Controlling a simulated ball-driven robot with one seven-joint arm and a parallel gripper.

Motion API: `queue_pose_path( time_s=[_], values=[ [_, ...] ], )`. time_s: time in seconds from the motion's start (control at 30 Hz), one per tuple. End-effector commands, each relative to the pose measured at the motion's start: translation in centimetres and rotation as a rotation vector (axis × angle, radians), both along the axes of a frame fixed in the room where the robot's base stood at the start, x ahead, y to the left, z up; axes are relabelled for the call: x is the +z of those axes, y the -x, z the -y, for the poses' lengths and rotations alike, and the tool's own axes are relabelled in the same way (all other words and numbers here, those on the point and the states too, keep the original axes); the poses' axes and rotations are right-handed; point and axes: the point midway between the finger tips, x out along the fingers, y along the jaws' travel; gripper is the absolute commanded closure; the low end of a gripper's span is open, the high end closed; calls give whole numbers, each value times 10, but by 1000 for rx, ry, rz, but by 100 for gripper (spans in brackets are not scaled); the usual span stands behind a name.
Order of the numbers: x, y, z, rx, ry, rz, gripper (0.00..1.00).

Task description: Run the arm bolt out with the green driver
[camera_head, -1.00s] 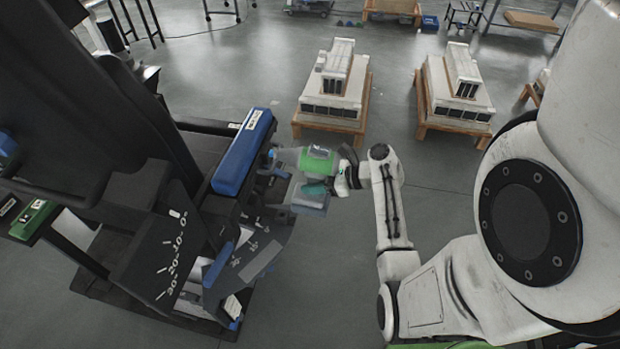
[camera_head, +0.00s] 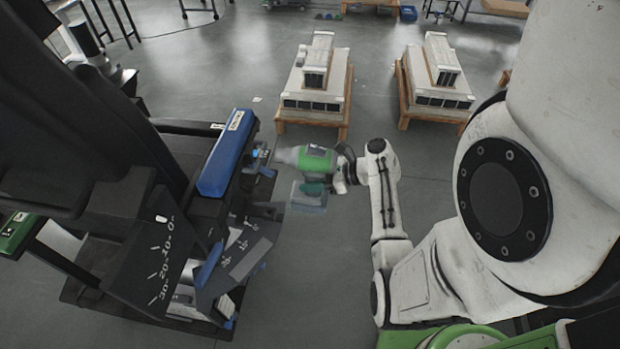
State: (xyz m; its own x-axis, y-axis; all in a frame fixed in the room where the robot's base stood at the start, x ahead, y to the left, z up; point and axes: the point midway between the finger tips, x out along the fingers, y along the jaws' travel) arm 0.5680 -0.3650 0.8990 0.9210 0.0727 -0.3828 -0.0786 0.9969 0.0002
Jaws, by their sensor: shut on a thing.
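The green driver (camera_head: 312,160) is in the middle of the head view, lying level with its nose pointing left. My gripper (camera_head: 343,170) is shut on it at its right end and holds it above the floor. The driver's nose is close to the black bracket on the right side of the lift column (camera_head: 228,150), just right of its blue bar. I cannot tell whether the nose touches anything. The arm bolt is too small to make out; a small blue part (camera_head: 257,153) shows near the driver's nose.
A dark angle scale plate (camera_head: 160,240) with white marks stands at the lower left of the column. Two white stacked units on wooden pallets (camera_head: 315,90), (camera_head: 436,82) stand behind on the floor.

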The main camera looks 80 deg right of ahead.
Motion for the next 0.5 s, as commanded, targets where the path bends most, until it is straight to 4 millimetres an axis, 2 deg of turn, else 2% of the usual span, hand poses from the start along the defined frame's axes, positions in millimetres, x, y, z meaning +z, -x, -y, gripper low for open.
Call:
queue_pose_path(
  time_s=[0.17, 0.5],
  values=[
    [3, 3, 2, -2, 3, 3, 100],
    [2, 28, 4, -2, 2, 3, 100]
  ],
)
